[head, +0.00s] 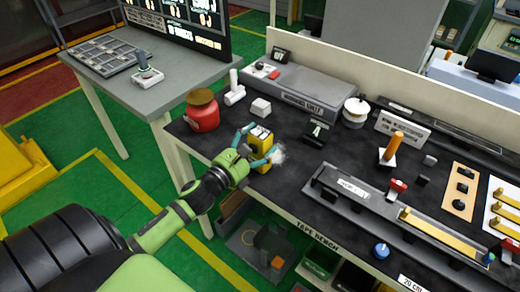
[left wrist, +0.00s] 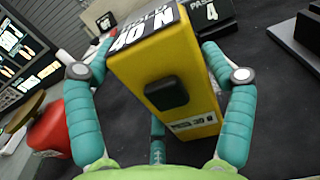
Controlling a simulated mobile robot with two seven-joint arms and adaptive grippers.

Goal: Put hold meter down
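The hold meter, a yellow box (head: 261,140) with a dark top, is upright at the near left part of the dark bench. In the left wrist view the yellow box (left wrist: 165,60) shows a black label with white letters and a black knob. My left gripper (head: 262,146) has its teal fingers around the box, one on each side. In the left wrist view the fingertips of my left gripper (left wrist: 158,48) bend in against its sides. Whether its base rests on the bench is hard to tell. My right gripper is not in view.
A red pot (head: 204,112) stands left of the meter. A white block (head: 260,107) and a small black stand (head: 318,131) are behind it. A long grey rail fixture (head: 345,193) lies to the right. Bare dark bench (head: 300,170) lies between meter and fixture.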

